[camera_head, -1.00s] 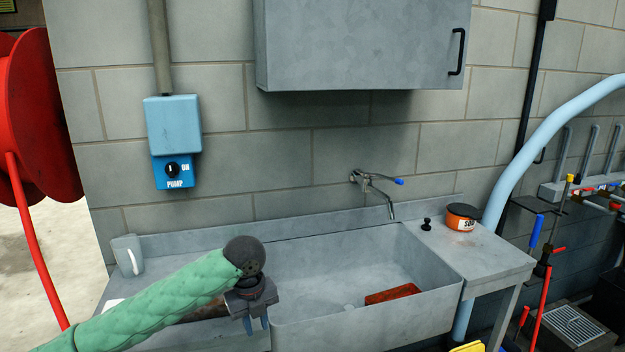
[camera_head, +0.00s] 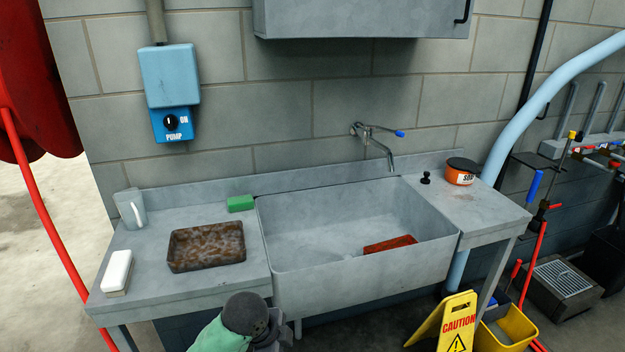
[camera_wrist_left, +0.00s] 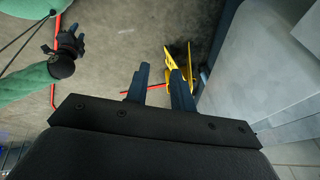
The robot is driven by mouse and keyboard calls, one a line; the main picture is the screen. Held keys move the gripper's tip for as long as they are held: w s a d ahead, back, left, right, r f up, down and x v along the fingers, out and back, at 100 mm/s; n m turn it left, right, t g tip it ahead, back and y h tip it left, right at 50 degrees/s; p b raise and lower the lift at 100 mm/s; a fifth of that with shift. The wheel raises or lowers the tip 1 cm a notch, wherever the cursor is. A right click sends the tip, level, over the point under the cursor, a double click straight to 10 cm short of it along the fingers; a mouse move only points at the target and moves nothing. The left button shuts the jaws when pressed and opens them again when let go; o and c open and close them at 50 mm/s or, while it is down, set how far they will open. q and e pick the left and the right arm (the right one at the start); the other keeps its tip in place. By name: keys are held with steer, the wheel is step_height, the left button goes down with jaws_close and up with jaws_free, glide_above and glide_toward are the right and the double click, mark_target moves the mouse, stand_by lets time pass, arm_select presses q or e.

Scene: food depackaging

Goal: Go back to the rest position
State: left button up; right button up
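My left arm, with its green sleeve and dark wrist (camera_head: 245,315), shows at the bottom edge of the head view, in front of the sink bench. Its fingers are out of the head view. In the left wrist view my left gripper (camera_wrist_left: 160,82) has its two dark fingers apart with nothing between them, pointing towards the floor. My right gripper (camera_wrist_left: 76,42) shows small at the upper left of the left wrist view, on a green-sleeved arm; its finger opening is too small to tell.
The sink (camera_head: 350,265) holds a red item (camera_head: 390,244). A brown tray (camera_head: 206,265), green sponge (camera_head: 240,203), white block (camera_head: 117,271) and mug (camera_head: 131,209) stand on the left counter. A yellow caution sign (camera_head: 450,325) and yellow bucket (camera_head: 507,328) stand on the floor at right.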

arm_select(q)
steer(key=s+a+f+n+y, duration=0.1)
steer(key=s+a+f+n, duration=0.2)
steer(key=s+a+n, duration=0.3)
steer(key=s+a+f+n+t+y, duration=0.1)
steer(key=s+a+f+n, duration=0.3)
steer(key=s, duration=0.4)
steer(key=s+a+f+n+y, duration=0.1)
steer(key=s+a+f+n, duration=0.2)
steer(key=s+a+n, duration=0.3)
steer(key=s+d+f, duration=0.1)
steer(key=f, duration=1)
steer(key=s+d+f+g, duration=0.1)
steer(key=s+d+f, duration=0.1)
steer(key=f, duration=1)
steer(key=s+d+f+g, duration=0.1)
steer(key=s+d+f, duration=0.1)
steer(key=f, duration=1)
steer(key=shift+s+f+n, duration=0.15)
steer(key=shift+s+n, duration=0.1)
steer(key=shift+n, duration=0.15)
steer(key=shift+d, duration=0.1)
